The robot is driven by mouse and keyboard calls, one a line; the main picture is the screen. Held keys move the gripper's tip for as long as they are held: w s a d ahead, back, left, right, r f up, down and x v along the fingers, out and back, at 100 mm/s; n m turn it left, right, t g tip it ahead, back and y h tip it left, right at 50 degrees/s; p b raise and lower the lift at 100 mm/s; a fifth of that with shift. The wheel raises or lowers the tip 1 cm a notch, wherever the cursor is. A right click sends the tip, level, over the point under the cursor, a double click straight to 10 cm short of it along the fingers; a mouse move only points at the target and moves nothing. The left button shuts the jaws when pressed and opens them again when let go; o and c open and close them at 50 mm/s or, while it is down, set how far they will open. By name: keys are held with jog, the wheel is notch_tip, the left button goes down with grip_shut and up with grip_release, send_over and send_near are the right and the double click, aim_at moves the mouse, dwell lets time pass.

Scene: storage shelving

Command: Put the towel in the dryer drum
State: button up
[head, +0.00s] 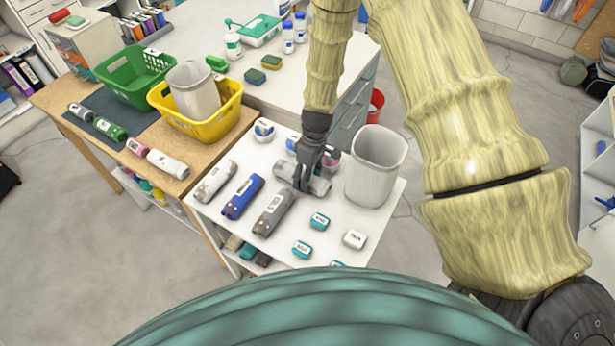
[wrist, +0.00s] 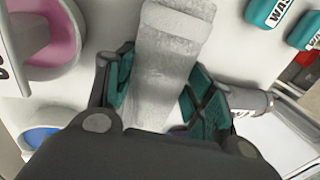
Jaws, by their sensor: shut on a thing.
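My gripper (head: 306,172) reaches down to the white table. Its teal-padded fingers, seen in the wrist view (wrist: 160,105), are shut on a light grey rolled towel (wrist: 168,55). In the head view the grey towel (head: 318,186) lies at or just above the tabletop, partly hidden by the gripper; I cannot tell if it touches. A tall, pale grey, open-topped bin (head: 372,178) stands upright just right of the gripper. I cannot make out anything that is clearly a dryer drum.
Other rolls, light grey (head: 215,181), blue (head: 242,197) and dark grey (head: 273,212), lie on the white table (head: 225,225). Small labelled blocks (head: 320,221) lie in front. Small bowls (head: 264,130) stand behind. A yellow basket (head: 212,125) and green basket (head: 130,88) stand left.

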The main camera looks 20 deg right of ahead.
jog(key=shift+f, duration=0.1)
jog(key=o, duration=1.1)
jog(key=shift+o, duration=0.2)
